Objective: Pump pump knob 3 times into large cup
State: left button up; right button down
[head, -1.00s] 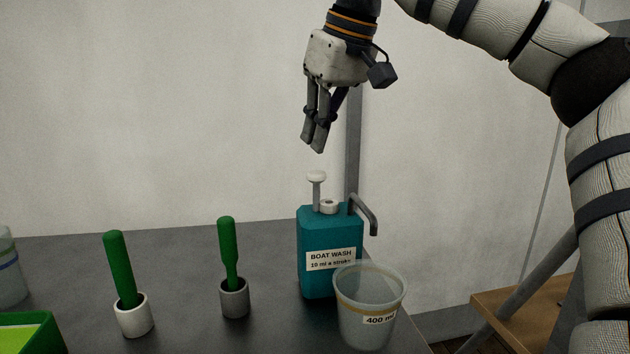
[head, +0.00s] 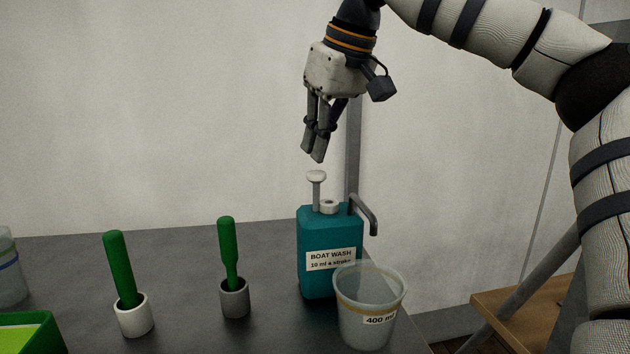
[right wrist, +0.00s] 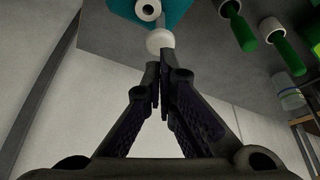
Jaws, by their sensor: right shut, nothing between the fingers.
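The white pump knob (head: 316,176) stands raised on its stem on top of the teal boat wash bottle (head: 318,228). The bottle's grey spout points over the large cup (head: 370,312), a clear cup marked 400 ml in front of the bottle. My right gripper (head: 314,158) is shut and empty, pointing down a little above the knob and apart from it in the head view. In the right wrist view the knob (right wrist: 160,40) shows just beyond the fingertips (right wrist: 158,68). My left gripper is not in view.
Two green-handled tools (head: 121,268) (head: 228,250) stand in small holders left of the bottle. A clear container (head: 10,275) and a green tray (head: 45,338) are at the left edge. A grey post (head: 353,150) rises behind the bottle.

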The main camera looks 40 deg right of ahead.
aim_at(316, 172)
jog(key=shift+f, duration=1.8)
jog(key=shift+r, duration=2.55)
jog(key=shift+f, duration=2.55)
jog(key=shift+r, duration=2.55)
